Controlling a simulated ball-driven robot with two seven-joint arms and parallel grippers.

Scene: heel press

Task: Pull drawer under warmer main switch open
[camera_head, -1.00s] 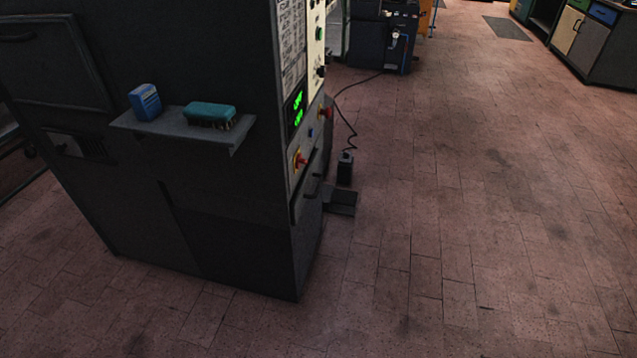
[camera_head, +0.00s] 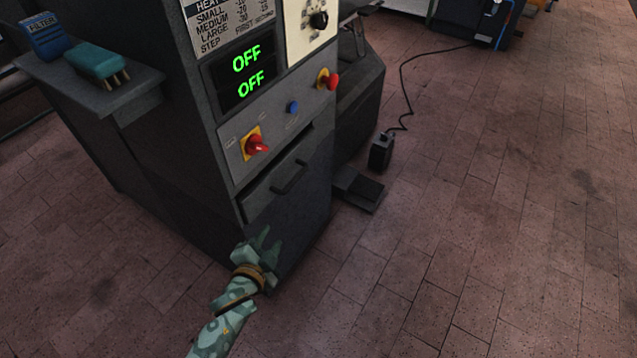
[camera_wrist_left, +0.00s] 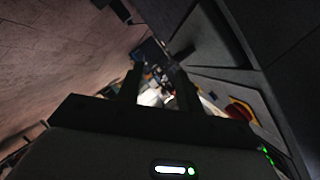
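The warmer's main switch (camera_head: 256,145) is a red knob on a yellow plate on the slanted front panel. Right below it is the dark drawer (camera_head: 262,200) with a black bar handle (camera_head: 290,178). The drawer looks shut; a dark line runs along its top edge. My left gripper (camera_head: 271,238) is in front of the cabinet, below the handle in the picture and apart from it. Its two fingers stand apart with nothing between them, as the left wrist view (camera_wrist_left: 158,85) also shows. My right gripper is not in view.
A red knob on yellow (camera_wrist_left: 240,110) shows at the right of the left wrist view. A shelf (camera_head: 130,93) with a blue box (camera_head: 41,37) and a teal brush (camera_head: 96,62) juts from the cabinet's side. A pedal (camera_head: 358,189) lies on the floor. Floor at right is clear.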

